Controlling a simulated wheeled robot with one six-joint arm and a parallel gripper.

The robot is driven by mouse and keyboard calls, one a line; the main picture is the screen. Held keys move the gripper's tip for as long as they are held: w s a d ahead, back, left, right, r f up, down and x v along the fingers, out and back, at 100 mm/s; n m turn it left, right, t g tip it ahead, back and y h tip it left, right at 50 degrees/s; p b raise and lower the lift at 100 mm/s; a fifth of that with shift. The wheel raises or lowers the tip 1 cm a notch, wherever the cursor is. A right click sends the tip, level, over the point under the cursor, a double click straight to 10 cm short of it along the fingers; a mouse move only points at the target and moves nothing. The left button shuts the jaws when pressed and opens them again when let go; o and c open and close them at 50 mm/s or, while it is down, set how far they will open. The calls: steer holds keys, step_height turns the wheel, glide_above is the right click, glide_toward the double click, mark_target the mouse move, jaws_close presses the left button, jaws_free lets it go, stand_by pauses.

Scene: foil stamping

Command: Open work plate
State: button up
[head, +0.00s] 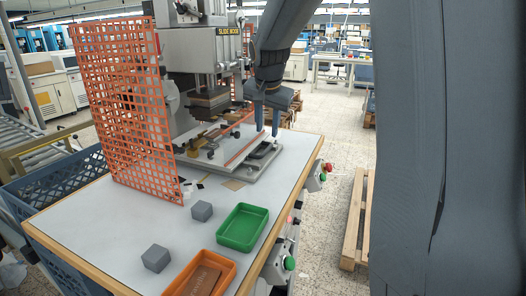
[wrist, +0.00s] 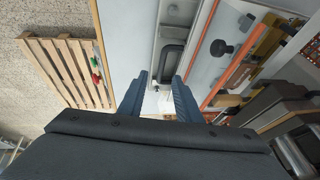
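The work plate (head: 222,152) is a pale flat plate with an orange-red strip along its edge, set on the press table under the stamping head. It also shows in the wrist view (wrist: 208,62). A dark bar handle (head: 262,152) sits at its right side, and in the wrist view the handle (wrist: 171,64) lies in a light grey frame just beyond my fingertips. My gripper (head: 268,134) points down above the handle. In the wrist view my gripper (wrist: 161,76) is open, with a gap between its fingers and nothing held. I cannot tell the exact height above the handle.
An orange mesh guard (head: 122,105) stands left of the press (head: 205,60). Grey blocks (head: 202,211), a green tray (head: 243,228) and an orange tray (head: 203,277) are on the table front. A wooden pallet (head: 358,218) lies on the floor at right.

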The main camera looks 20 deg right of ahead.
mark_target(265, 150)
steer(key=shift+w+x, duration=0.2)
steer(key=shift+x, duration=2.45)
steer(key=shift+w+x, duration=0.15)
steer(key=shift+x, duration=2.45)
steer(key=shift+a+r, duration=0.1)
steer(key=shift+a, duration=0.05)
jaws_close()
